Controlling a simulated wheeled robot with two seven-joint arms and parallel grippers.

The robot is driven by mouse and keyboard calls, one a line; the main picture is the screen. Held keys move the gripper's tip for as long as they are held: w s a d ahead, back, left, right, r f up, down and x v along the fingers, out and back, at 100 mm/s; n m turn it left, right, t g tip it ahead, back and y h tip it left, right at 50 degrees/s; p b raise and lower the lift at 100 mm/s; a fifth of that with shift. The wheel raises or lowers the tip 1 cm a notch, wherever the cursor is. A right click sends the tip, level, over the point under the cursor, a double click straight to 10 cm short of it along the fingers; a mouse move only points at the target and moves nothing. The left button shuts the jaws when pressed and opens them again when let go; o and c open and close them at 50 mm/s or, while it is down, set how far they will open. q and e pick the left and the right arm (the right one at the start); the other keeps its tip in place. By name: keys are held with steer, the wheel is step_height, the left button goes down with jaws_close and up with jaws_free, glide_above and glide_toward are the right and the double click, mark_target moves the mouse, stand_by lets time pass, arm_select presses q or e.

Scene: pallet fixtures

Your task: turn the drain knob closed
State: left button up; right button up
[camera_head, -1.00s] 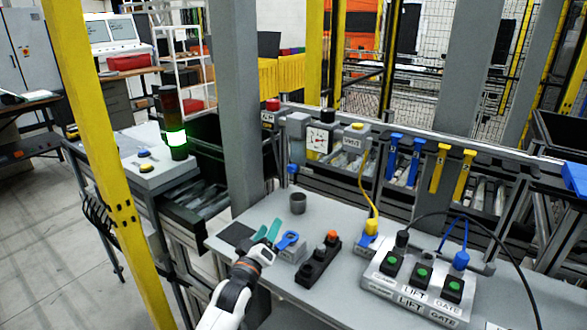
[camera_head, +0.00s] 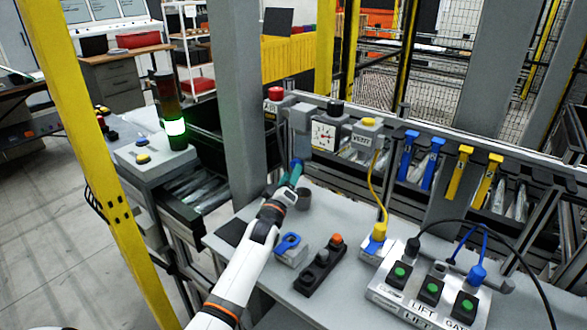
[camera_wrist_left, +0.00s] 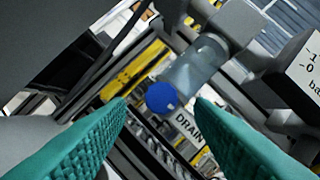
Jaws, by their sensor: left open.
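The drain knob is a round blue cap (camera_wrist_left: 161,98) on a grey cylindrical body in the left wrist view, with a DRAIN label (camera_wrist_left: 188,127) beside it. My left gripper (camera_head: 290,178) has teal fingers and reaches up to the knob. In the left wrist view my left gripper (camera_wrist_left: 161,101) is open, with the knob in line between its fingertips; I cannot tell whether they touch it. My right gripper is not in view.
A dial gauge (camera_head: 323,135) and a VENT knob (camera_head: 368,124) sit along the rail to the right. A grey post (camera_head: 233,100) stands close left.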

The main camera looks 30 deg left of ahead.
arm_select(q)
steer(key=shift+x, duration=1.25)
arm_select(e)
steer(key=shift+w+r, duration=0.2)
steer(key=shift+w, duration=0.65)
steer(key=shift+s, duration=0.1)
